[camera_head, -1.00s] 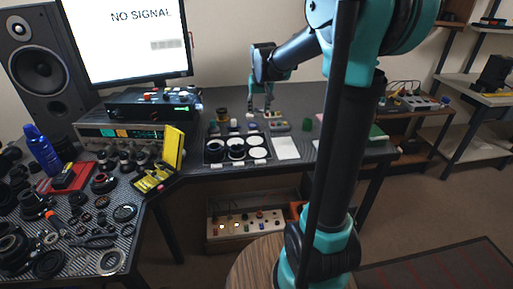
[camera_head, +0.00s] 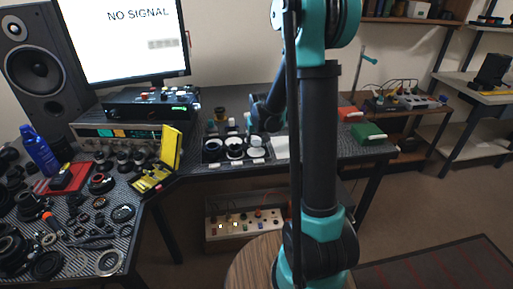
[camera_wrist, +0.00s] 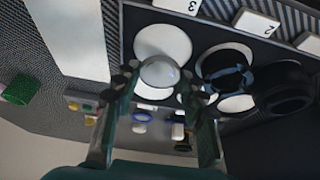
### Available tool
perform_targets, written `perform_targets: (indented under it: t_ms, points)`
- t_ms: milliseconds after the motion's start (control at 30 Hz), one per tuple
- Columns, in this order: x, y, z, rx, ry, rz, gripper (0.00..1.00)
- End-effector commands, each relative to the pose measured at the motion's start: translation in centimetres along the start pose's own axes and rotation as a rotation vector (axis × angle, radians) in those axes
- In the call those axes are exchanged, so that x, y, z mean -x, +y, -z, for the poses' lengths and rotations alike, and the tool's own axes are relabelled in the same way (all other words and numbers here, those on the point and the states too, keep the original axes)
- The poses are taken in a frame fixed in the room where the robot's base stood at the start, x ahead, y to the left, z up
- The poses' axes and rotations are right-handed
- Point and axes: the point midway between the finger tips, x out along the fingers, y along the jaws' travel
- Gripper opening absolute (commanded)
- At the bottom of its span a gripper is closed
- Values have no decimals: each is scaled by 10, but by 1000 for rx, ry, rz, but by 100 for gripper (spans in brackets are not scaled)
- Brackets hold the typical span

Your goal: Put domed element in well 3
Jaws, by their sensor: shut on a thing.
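In the wrist view my gripper (camera_wrist: 160,82) is shut on the domed element (camera_wrist: 159,73), a pale, glassy round piece between the fingertips. It hangs over the dark tray (camera_wrist: 203,24), overlapping the lower edge of the white disc of well 3 (camera_wrist: 163,40), beside the label "3". I cannot tell whether it touches the disc. Well 2 holds a dark ring (camera_wrist: 225,66) and the end well a thick black ring (camera_wrist: 285,88). In the head view the tray (camera_head: 204,158) stands on the desk. My fingers and the domed element are hidden or too small there.
A white sheet (camera_wrist: 72,35) lies beside the tray at well 3's side. Several small parts, one with a blue ring (camera_wrist: 142,116), stand behind the tray. A green piece (camera_wrist: 18,88) stands farther off. A yellow case (camera_head: 171,147) stands left of the tray.

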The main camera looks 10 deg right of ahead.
Motion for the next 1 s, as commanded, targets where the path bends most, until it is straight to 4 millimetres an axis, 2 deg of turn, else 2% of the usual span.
perform_targets:
  t_ms: [233, 667, 700, 833, 1000]
  points:
    - [-27, 0, -10, 0, 0, 0, 13]
    - [-32, 0, -13, 0, 0, 0, 13]
    - [-32, 0, -13, 0, 0, 0, 46]
    - [-32, 0, -13, 0, 0, 0, 62]
    - [-32, 0, -13, 0, 0, 0, 62]
